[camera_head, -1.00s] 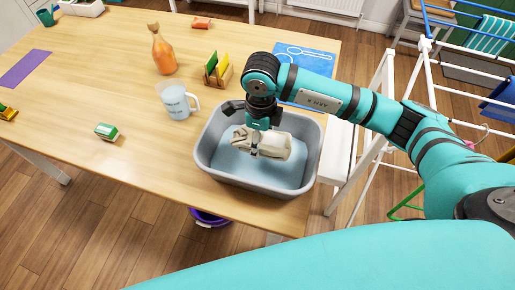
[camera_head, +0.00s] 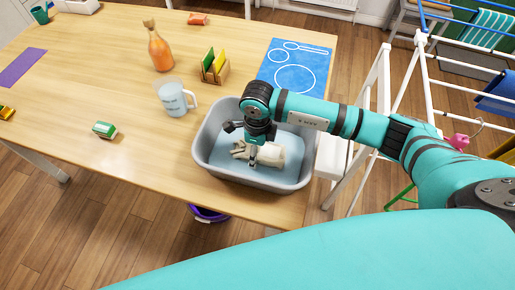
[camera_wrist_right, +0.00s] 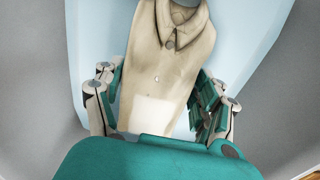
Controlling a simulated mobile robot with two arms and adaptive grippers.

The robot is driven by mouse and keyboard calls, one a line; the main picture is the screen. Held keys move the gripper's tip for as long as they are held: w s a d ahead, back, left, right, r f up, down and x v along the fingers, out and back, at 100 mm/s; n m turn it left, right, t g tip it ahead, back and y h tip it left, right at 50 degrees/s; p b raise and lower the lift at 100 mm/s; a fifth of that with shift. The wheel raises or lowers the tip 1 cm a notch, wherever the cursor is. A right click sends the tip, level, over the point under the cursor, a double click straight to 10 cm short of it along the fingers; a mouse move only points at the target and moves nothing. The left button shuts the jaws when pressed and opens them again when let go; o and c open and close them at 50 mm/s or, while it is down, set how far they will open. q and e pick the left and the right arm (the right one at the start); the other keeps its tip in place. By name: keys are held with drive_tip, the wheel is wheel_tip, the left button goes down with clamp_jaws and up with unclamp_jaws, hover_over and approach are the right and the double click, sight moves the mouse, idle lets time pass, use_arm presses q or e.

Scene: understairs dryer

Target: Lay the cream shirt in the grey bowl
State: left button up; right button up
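The cream shirt (camera_head: 270,154), folded into a bundle with its collar showing in the right wrist view (camera_wrist_right: 160,70), lies inside the grey bowl (camera_head: 297,184). The bowl is a wide tub on the table with a light blue inside. My right gripper (camera_head: 252,158) points down into the bowl at the shirt. In the right wrist view its fingers (camera_wrist_right: 155,95) are spread, one on each side of the shirt, with slim gaps beside the cloth. The fingertips are partly hidden by the shirt and gripper body. My left gripper is not in view.
A measuring jug (camera_head: 173,98) stands just left of the bowl. A wooden holder (camera_head: 214,68), an orange bottle (camera_head: 160,50) and a blue mat (camera_head: 292,68) lie behind. A green and white box (camera_head: 105,130) is at left. A white drying rack (camera_head: 428,75) stands right of the table.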

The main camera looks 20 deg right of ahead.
drive_tip(key=o, duration=0.4)
drive_tip(key=shift+r, duration=0.1)
drive_tip(key=shift+r, duration=0.2)
wheel_tip(320, 180, up, 12)
drive_tip(key=shift+f+b, duration=0.1)
drive_tip(key=shift+b, duration=0.7)
